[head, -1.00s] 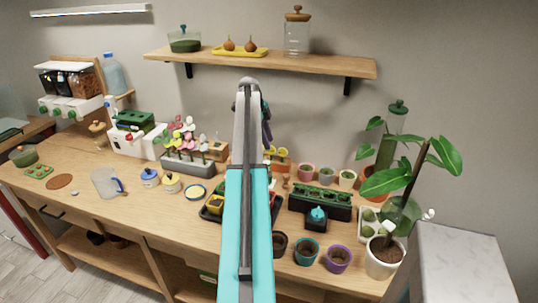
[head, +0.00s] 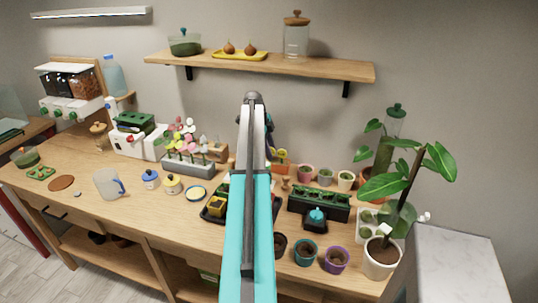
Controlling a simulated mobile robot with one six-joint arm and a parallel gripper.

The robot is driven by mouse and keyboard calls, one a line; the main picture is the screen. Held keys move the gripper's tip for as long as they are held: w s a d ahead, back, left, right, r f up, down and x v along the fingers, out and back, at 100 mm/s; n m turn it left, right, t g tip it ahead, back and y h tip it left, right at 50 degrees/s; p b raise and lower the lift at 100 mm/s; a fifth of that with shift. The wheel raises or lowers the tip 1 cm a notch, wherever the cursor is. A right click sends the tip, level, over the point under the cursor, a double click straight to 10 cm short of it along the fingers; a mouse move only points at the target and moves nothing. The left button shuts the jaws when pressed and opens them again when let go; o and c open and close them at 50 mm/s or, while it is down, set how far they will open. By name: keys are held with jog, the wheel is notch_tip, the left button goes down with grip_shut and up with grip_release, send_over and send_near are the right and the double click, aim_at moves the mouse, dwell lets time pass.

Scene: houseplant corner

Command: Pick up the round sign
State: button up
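A long grey planter (head: 188,168) on the wooden bench holds several round-headed pieces on stems in pink, white, yellow and red. I cannot tell which of them, if any, is the round sign; they are too small to read. My gripper (head: 269,142) shows only as a dark part behind the raised end of my arm, to the right of the planter. My arm hides most of it and the bench behind. Its fingers and anything between them cannot be made out.
The workbench (head: 140,207) is crowded near my arm: a black tray (head: 210,217), a black planter (head: 320,203), small pots and a tall leafy plant (head: 381,260) at right. A wooden shelf (head: 330,69) hangs above. Bare bench lies at front left.

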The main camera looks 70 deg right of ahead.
jog(key=shift+f, duration=0.2)
jog(key=shift+c, duration=0.4)
grip_shut()
